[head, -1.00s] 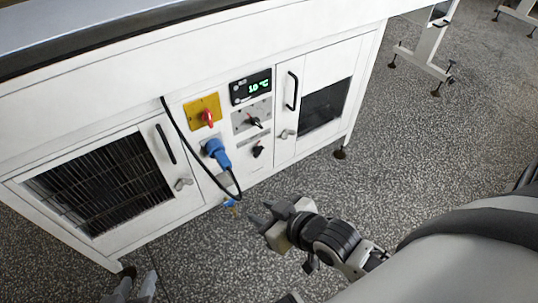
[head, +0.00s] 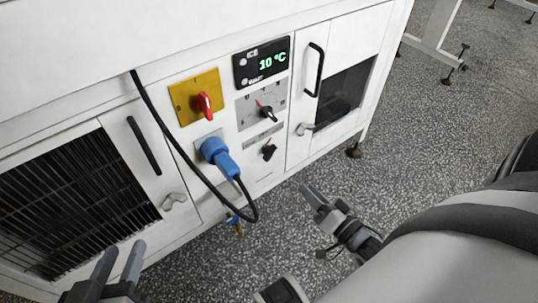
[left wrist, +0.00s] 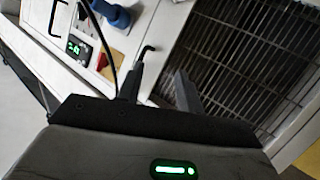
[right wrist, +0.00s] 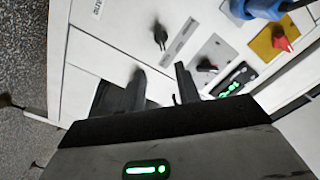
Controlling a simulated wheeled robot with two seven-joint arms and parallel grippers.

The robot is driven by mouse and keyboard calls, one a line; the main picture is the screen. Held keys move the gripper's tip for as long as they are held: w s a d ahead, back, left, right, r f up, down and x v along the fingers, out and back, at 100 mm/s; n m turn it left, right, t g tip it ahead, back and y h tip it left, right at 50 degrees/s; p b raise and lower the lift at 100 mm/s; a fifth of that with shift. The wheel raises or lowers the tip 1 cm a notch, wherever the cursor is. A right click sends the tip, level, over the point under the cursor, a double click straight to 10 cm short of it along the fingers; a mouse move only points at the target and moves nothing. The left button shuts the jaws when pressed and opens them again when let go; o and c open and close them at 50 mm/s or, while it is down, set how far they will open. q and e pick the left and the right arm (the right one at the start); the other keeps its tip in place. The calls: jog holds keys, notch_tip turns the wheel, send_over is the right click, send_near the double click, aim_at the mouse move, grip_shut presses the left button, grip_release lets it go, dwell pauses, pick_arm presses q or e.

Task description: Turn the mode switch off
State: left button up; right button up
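The white machine's control panel has a lower black knob (head: 269,152) under a small label plate. Above it is a black pointer knob (head: 268,113) on a grey scale plate. A red rotary switch (head: 205,103) sits on a yellow plate. I cannot read which one is labelled as the mode switch. The lower black knob also shows in the right wrist view (right wrist: 160,38), beyond the fingertips. My right gripper (head: 311,191) is open and empty, below and right of the knobs, apart from the panel. My left gripper (head: 124,248) is open and empty before the left grille door.
A blue plug (head: 220,157) with a hanging black cable (head: 177,143) juts out left of the lower knob. A display (head: 262,62) reads 10 °C. Door handles (head: 316,70) and latches (head: 174,201) stick out on both sides. The speckled floor in front is clear.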

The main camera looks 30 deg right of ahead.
aim_at(273, 154)
jog(key=w+b, duration=0.1)
jog(key=w, duration=0.4)
jog(key=w+a+b, duration=0.1)
jog(key=w, duration=0.4)
jog(key=w+b, duration=0.2)
jog(key=w, duration=0.3)
jog(key=shift+a+r, duration=0.1)
jog(key=shift+a, duration=0.05)
pick_arm(q)
jog(key=shift+w+d+r+n+t+h, duration=0.15)
jog(key=shift+d+r+n+t+h, duration=0.5)
jog(key=shift+r+n+h, duration=0.2)
pick_arm(e)
jog(key=c, duration=0.6)
